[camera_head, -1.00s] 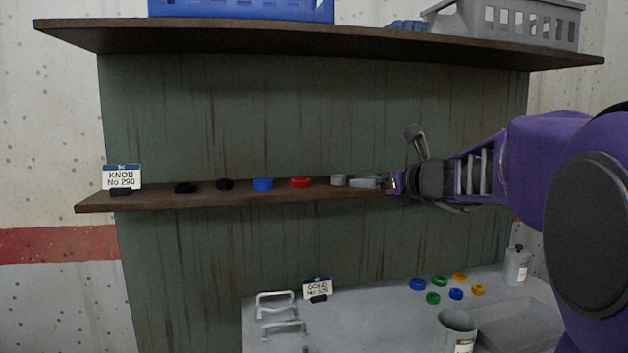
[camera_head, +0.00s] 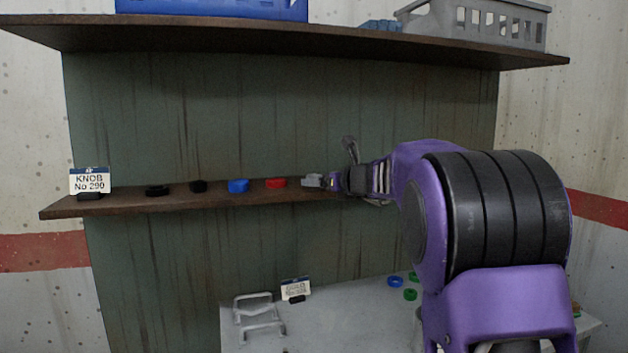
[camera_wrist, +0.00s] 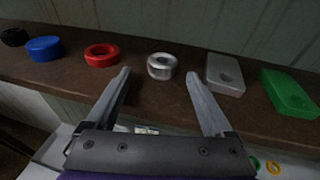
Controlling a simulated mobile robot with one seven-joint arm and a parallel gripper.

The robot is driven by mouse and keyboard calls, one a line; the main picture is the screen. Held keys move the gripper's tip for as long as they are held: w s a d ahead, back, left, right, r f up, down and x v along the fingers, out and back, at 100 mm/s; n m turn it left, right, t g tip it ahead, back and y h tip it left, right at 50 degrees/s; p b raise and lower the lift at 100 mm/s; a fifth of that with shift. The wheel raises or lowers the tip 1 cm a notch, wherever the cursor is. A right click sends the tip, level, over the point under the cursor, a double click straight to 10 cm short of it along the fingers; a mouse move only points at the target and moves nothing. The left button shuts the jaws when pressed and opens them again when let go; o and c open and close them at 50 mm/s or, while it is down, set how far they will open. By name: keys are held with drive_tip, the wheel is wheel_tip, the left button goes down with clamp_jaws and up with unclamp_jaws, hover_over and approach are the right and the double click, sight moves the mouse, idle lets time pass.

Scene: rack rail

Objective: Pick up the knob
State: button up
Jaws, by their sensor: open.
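A silver, round knob-like piece (camera_wrist: 162,66) with a dark hollow in its top stands on the brown shelf in the wrist view. My gripper (camera_wrist: 159,74) is open, its two grey fingers pointing at the shelf. The piece lies just beyond the fingertips, roughly centred between them, and is not gripped. In the head view my gripper (camera_head: 328,182) is at the right part of the shelf, and a grey shape (camera_head: 312,180) shows at its tip; piece and fingers are hard to separate there. A sign reading KNOB No 290 (camera_head: 90,181) stands at the shelf's left end.
Left of the silver piece are a red ring (camera_wrist: 102,55), a blue round piece (camera_wrist: 43,48) and black pieces (camera_head: 157,190). Right of it are a grey block (camera_wrist: 225,74) and a green block (camera_wrist: 288,93). An upper shelf (camera_head: 340,45) overhangs; a grey table (camera_head: 330,325) stands below.

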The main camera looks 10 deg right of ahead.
sight(314, 175)
drive_tip(key=x, duration=0.3)
drive_tip(key=p+x, duration=0.1)
drive_tip(key=x, duration=0.1)
drive_tip(key=shift+w+r, duration=0.15)
drive_tip(key=shift+r, duration=0.2)
drive_tip(key=shift+d, duration=0.1)
clamp_jaws()
